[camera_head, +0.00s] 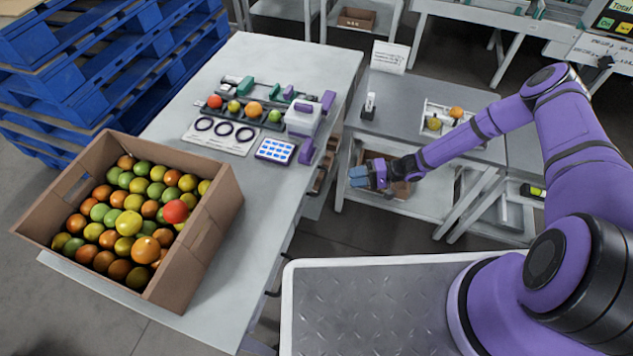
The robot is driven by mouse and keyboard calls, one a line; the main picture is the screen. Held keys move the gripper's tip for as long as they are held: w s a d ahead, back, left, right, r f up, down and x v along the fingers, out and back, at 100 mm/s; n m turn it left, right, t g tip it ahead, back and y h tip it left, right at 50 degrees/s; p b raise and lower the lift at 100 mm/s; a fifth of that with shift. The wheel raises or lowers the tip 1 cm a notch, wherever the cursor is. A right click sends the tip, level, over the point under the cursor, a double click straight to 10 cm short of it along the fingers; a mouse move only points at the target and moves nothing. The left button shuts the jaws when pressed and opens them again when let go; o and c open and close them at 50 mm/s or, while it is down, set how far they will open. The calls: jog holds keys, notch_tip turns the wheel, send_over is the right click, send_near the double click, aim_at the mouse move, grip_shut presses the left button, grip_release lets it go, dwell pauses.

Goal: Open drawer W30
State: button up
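My gripper (360,177) is at the end of my purple arm, low in front of the grey table at the right. Its fingers are small and seen from above, and I cannot tell whether they are open or shut. Dark handles (272,293) stick out along the right side of the long light table (270,215), below its top. The drawer fronts are mostly hidden by the table edge, and no W30 label can be read. My gripper is to the right of this table, apart from the handles.
The grey table (410,108) has a lower shelf with a brown box. Blue pallets (90,70) stand at the left.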

aim_at(322, 183)
jog(key=a, duration=0.3)
jog(key=a+f, duration=0.1)
jog(key=a, duration=0.3)
jog(key=a+f, duration=0.1)
jog(key=a, duration=0.3)
jog(key=shift+s, duration=0.25)
grip_shut()
